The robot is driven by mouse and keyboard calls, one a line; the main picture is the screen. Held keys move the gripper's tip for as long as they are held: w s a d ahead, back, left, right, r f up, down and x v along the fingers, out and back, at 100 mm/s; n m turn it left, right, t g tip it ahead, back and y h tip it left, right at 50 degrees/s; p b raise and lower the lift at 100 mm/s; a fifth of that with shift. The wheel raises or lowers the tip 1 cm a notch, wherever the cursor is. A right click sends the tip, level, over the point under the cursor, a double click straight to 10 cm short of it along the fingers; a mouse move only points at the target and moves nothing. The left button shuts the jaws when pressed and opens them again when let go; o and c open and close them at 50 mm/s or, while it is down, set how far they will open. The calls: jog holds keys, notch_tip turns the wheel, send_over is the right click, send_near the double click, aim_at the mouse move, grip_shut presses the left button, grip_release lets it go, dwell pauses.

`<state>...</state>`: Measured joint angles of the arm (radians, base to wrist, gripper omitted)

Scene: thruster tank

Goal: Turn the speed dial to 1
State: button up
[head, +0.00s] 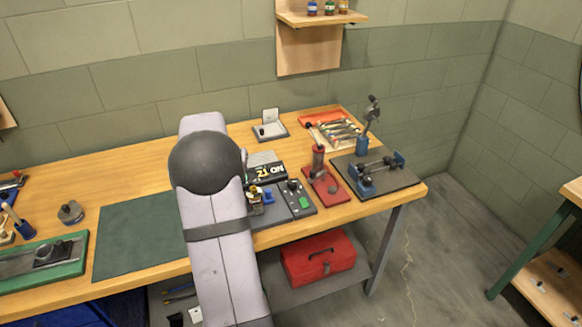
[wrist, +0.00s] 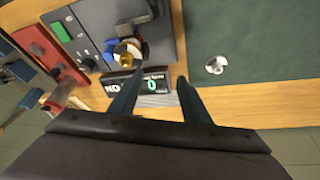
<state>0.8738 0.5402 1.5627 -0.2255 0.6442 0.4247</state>
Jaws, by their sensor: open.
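A dark control box (wrist: 85,30) with a green button (wrist: 61,31) and small knobs lies at the upper left of the wrist view. In the head view the box (head: 298,198) is right of my arm. Which knob is the speed dial, and its setting, are too small to tell. A black display (wrist: 125,85) with white letters and a green digit that looks like 0 lies behind my left finger; it also shows in the head view (head: 268,172). My gripper (wrist: 159,76) is open and empty, apart from the box. My arm hides it in the head view.
A small motor with brass and blue parts (wrist: 127,48) sits on a grey plate beside the box. A red press (head: 324,180) and a dark fixture plate (head: 385,188) stand to the right. A green mat (head: 135,235) is left of my arm; a silver disc (wrist: 216,65) lies on green matting.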

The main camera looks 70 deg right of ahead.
aim_at(292, 182)
jog(key=s+d+m+g+p, duration=0.25)
jog(key=s+d+m, duration=0.25)
jog(key=s+d, duration=0.75)
jog(key=shift+t, duration=0.35)
jog(key=shift+s+a+f+p+x, duration=0.15)
jog(key=shift+p+x, duration=0.45)
jog(key=shift+x, duration=0.65)
jog(key=shift+a+p+x, duration=0.2)
jog(key=shift+p+x, duration=0.45)
jog(key=shift+x, duration=0.55)
jog(key=shift+s+a+f+p+x, duration=0.15)
jog(key=shift+p+x, duration=0.45)
jog(key=shift+x, duration=0.65)
jog(key=shift+w+r, duration=0.1)
jog(key=c, duration=1)
